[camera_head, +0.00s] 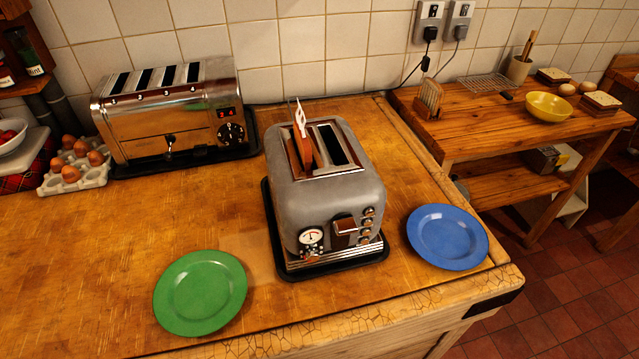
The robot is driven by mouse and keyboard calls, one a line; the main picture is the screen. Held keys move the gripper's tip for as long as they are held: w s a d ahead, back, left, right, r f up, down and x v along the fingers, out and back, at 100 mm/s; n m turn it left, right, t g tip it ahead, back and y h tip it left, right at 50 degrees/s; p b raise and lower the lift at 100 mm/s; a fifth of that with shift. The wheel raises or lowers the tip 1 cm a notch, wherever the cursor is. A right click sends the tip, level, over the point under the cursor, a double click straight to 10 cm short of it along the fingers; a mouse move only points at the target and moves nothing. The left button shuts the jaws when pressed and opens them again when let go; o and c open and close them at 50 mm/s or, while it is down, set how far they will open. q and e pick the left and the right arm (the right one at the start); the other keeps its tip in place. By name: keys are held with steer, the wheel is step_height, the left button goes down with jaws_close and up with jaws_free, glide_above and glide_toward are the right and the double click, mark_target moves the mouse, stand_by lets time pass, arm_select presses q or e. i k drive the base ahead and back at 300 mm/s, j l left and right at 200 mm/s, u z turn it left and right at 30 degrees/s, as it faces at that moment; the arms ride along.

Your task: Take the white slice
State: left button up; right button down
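A grey two-slot toaster (325,200) stands on a black tray in the middle of the wooden counter. A thin white piece (299,113) sticks up at the far end of its left slot. An orange-brown piece (303,146) stands in the same slot, just in front of the white one and seemingly touching it. I cannot tell whether they are two slices or one thing. The lower parts are hidden in the slot. The right slot (331,144) looks dark and empty. Neither of my grippers is in view.
A green plate (200,293) lies front left of the toaster and a blue plate (447,237) to its right; both are empty. A larger chrome toaster (165,120) and an egg tray (75,178) stand behind left. A side table (470,128) holds a yellow bowl (548,107).

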mark_target(302, 149)
steer(key=k+j+u, duration=0.1)
steer(key=j, duration=0.25)
steer(key=k+j+u, duration=0.1)
steer(key=j, duration=0.25)
steer(key=k+j, duration=0.25)
steer(key=k+j+u, duration=0.15)
steer(key=j, duration=0.35)
